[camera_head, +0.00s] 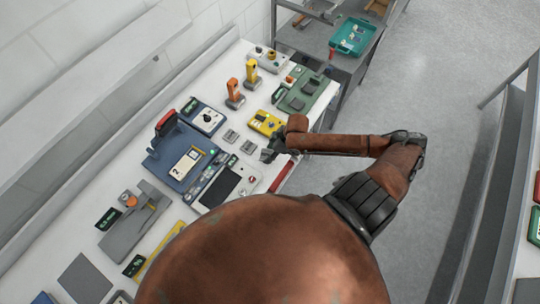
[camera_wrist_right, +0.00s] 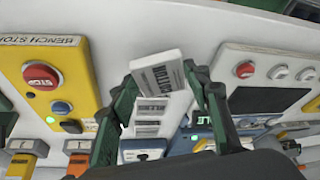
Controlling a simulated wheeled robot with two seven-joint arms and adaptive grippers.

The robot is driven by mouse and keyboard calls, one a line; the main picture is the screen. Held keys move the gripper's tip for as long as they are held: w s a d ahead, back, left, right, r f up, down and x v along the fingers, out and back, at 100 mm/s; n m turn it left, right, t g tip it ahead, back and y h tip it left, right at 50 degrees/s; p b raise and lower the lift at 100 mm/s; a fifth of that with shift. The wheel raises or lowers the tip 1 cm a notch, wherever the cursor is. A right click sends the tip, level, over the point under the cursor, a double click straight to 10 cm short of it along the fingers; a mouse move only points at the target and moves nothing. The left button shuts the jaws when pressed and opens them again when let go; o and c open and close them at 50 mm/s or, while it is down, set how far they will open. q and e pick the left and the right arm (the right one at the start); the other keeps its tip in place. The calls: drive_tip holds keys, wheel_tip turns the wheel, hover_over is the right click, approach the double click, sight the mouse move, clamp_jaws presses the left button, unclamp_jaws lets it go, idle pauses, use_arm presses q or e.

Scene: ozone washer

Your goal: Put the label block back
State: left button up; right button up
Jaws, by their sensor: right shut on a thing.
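My right gripper (camera_head: 268,155) is low over the front edge of the white bench, at the right of the black-screened panel. In the right wrist view its two dark green fingers (camera_wrist_right: 162,72) are shut on a pale label block (camera_wrist_right: 160,84) with dark lettering, held tilted. Beyond it, more label blocks (camera_wrist_right: 152,105) with printed faces lie in a row on the white surface. In the head view, two small grey blocks (camera_head: 231,136) (camera_head: 248,146) lie left of the gripper. The held block is hard to make out there. My left gripper is not in view.
A yellow bench-stop box (camera_head: 266,122) with a red button stands close behind the gripper. The black-screened panel (camera_head: 228,185) and a blue device (camera_head: 182,157) lie to the left. Orange and yellow handhelds (camera_head: 235,92) stand farther back. A teal tray (camera_head: 352,36) sits on another table.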

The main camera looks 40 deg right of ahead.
drive_tip(key=shift+s+f, duration=0.1)
drive_tip(key=shift+f, duration=1.05)
drive_tip(key=shift+f, duration=0.1)
drive_tip(key=o, duration=1.3)
drive_tip(key=v, duration=1.2)
